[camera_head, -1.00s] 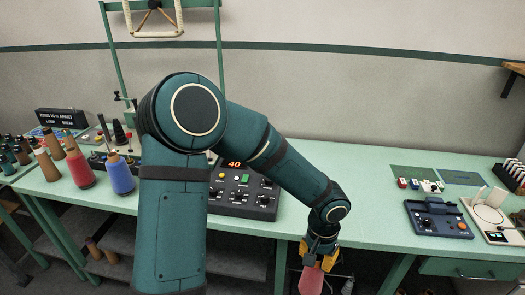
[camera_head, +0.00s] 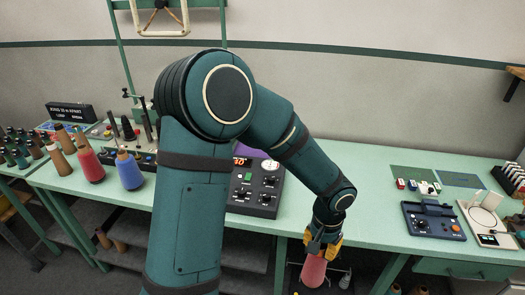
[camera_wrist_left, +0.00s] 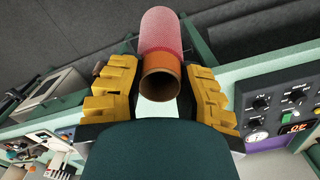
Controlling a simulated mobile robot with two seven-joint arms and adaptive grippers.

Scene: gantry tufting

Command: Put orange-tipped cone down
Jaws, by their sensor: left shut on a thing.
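My left gripper (camera_head: 323,243) hangs in front of the bench's front edge with its yellow fingers shut on a pinkish-red cone (camera_head: 314,271). In the left wrist view, the fingers (camera_wrist_left: 160,75) stand on both sides of the cone (camera_wrist_left: 163,30), whose hollow orange-brown end (camera_wrist_left: 160,84) faces the camera. The cone is off the bench top and hangs below its level. My right gripper is not in view.
On the green bench (camera_head: 370,185) stand a red cone (camera_head: 89,165), a blue cone (camera_head: 129,172), brown cones and a black control box (camera_head: 256,188) behind my arm. A dark blue device (camera_head: 436,219) and a scale (camera_head: 487,222) stand right. Bench top between is clear.

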